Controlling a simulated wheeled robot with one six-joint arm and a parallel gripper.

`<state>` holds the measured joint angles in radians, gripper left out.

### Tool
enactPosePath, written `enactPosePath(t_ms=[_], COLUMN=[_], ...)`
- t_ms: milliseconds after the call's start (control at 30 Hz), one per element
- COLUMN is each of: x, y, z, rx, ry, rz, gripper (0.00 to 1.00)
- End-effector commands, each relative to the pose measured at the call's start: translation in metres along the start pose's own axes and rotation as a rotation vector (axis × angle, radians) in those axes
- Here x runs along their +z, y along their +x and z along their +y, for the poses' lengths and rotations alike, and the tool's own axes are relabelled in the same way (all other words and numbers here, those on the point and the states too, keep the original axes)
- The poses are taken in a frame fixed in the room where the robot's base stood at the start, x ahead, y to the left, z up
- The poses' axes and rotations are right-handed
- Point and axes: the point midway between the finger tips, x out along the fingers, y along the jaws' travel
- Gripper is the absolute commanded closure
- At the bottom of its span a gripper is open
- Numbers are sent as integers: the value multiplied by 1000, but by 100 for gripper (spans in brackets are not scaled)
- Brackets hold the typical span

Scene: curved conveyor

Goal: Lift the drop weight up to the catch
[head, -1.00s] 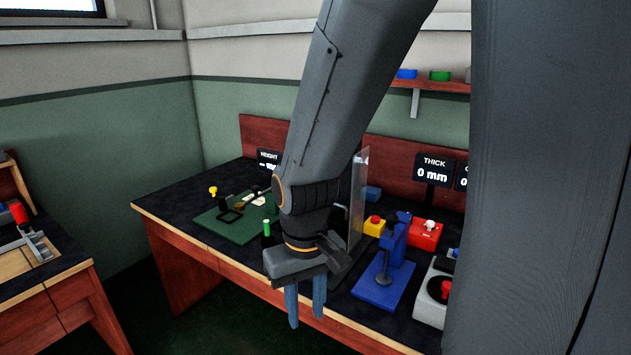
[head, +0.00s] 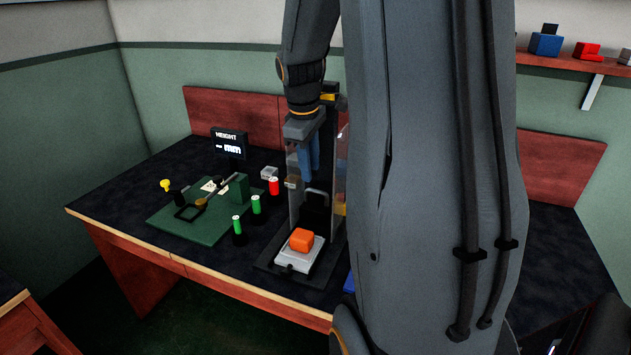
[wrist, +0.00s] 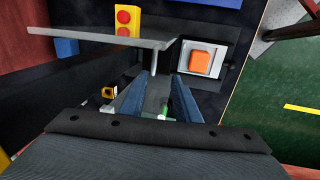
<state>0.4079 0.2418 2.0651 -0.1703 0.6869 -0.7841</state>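The drop tester stands on the dark bench with clear side panels (head: 340,180). A black block with a loop handle on top, seemingly the drop weight (head: 316,210), sits low between the panels. Below it an orange block (head: 302,239) lies on a pale plate (head: 290,260); the orange block also shows in the wrist view (wrist: 201,60). My gripper (head: 309,172) points down inside the tester, above the handle. Its blue fingers (wrist: 160,84) are apart in the wrist view, and I see nothing clearly gripped. The catch is not clearly visible; my arm covers much of the tester's top.
A yellow box with red buttons (wrist: 127,20) is beyond a panel.

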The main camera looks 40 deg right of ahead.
Motion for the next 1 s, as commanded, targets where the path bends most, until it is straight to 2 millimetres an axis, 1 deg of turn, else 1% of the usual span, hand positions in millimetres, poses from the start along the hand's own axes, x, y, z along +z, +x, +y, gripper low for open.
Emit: enactPosePath(t_ms=[33,100,167,500,600,767,1000], x=[3,4,4,4,4,4,4], y=[0,3,8,59,69,76,77], z=[8,13,14,12,13,13,13], rx=[4,7,7,5,6,7,8], ry=[-11,-24,-29,-28,-28,-27,-27], rz=[-4,-6,-7,-7,-6,-5,-4], gripper=[71,71,71,71,71,71,71])
